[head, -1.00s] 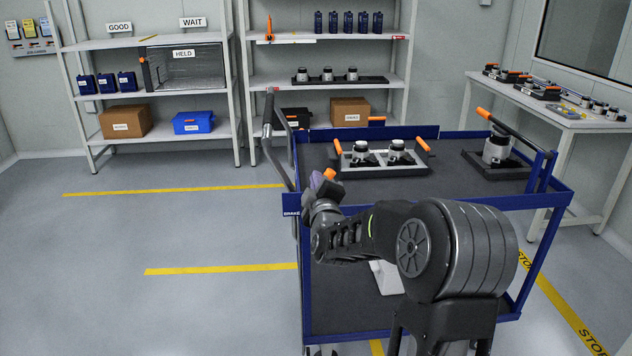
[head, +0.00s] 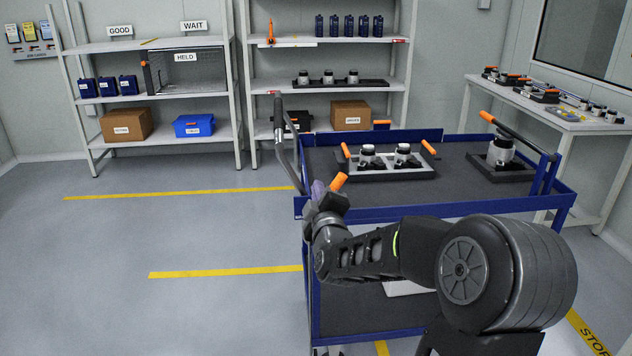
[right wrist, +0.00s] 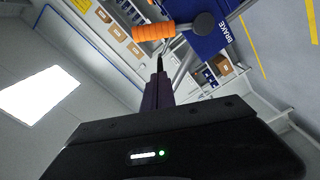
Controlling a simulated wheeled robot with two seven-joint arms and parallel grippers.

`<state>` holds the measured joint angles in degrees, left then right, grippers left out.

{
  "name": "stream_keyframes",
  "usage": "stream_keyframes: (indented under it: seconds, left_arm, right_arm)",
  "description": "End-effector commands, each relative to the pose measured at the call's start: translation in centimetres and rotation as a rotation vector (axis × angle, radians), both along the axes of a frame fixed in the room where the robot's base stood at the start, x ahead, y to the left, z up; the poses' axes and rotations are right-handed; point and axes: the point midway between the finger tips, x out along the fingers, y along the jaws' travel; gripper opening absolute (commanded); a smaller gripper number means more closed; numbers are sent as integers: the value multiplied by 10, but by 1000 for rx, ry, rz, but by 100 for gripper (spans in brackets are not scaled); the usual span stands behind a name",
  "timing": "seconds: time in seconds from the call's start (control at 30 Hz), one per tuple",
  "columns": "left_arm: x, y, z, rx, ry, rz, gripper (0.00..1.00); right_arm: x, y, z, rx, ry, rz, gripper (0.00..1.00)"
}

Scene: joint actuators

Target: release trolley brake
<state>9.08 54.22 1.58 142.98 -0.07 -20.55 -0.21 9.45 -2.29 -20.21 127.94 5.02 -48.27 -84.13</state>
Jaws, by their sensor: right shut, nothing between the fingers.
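The trolley (head: 460,208) is blue-framed with dark decks and stands right of centre in the head view. Its brake lever (head: 338,182) has an orange grip and sits at the near left corner. The right wrist view shows the orange grip (right wrist: 153,32), its dark round end and a blue plate marked BRAKE (right wrist: 215,40). My right gripper (head: 318,187) is shut and empty, just left of the orange grip. Its purple fingers (right wrist: 158,90) point towards the grip; whether they touch it is unclear. My left gripper is out of view.
The trolley's upper deck carries a grey tray (head: 385,173) with orange handles and a dark fixture (head: 500,172). A bent push handle (head: 284,145) rises at its left end. Shelves (head: 160,95) stand behind; a side table (head: 560,118) is right. The floor at left is clear.

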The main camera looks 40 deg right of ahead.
Motion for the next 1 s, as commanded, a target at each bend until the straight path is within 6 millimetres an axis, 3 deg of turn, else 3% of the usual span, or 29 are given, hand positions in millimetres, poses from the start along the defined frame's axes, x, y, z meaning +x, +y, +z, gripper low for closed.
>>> stream_keyframes:
  seconds: [0.23,1.0]
  left_arm:
    - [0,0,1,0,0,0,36]
    - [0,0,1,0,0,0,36]
  right_arm:
    - [-21,15,0,1,-1,-1,0]
    - [-22,16,-1,45,-27,2,0]
